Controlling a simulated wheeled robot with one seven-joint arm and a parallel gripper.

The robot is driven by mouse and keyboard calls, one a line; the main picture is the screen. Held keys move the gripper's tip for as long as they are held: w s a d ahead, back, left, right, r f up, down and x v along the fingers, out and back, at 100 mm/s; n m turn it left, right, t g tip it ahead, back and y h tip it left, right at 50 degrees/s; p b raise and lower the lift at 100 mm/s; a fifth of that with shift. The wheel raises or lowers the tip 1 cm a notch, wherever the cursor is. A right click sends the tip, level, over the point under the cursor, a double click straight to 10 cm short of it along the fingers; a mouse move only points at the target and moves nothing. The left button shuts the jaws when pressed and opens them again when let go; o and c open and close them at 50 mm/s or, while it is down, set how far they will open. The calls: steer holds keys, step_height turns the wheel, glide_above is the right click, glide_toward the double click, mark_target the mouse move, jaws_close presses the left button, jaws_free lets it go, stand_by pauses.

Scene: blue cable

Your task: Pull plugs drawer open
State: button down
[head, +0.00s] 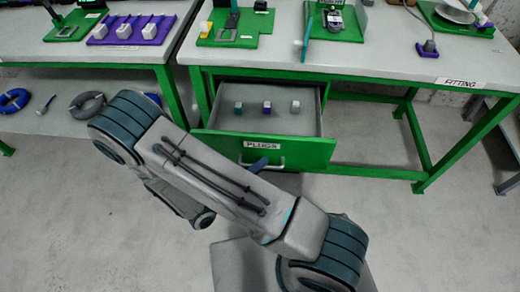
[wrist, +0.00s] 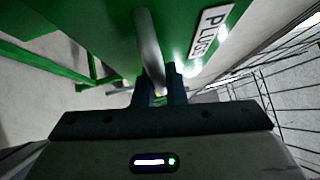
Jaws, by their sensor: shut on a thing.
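The green plugs drawer (head: 310,152) stands pulled out under the fitting table, with its inside showing in the head view. Three small plugs, teal (head: 239,108), purple (head: 267,107) and grey-white (head: 295,106), stand in a row on its floor. A "PLUGS" label (head: 262,144) is on its front. In the wrist view, the metal bar handle (wrist: 149,45) runs down between the dark fingers of my gripper (wrist: 160,92), which is shut on it.
The fitting table (head: 400,68) bears green fixtures on top, above the drawer. Its green legs and lower bar stand to the right. On the left, a second table has a lower shelf with cable coils (head: 88,105). The grey floor in front of the drawer is clear to the right.

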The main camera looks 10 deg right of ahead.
steer(key=shift+s+a, duration=0.25)
steer(key=shift+s, duration=0.55)
steer(key=shift+s+a, duration=0.25)
steer(key=shift+s, duration=0.55)
steer(key=c, duration=1.5)
jaws_free()
steer(key=shift+a+p, duration=0.15)
steer(key=shift+p, duration=0.15)
steer(key=v, duration=1.3)
steer(key=shift+s+a+p, duration=0.2)
steer(key=shift+a+p, duration=0.05)
steer(key=shift+p, duration=0.15)
steer(key=shift+f, duration=0.1)
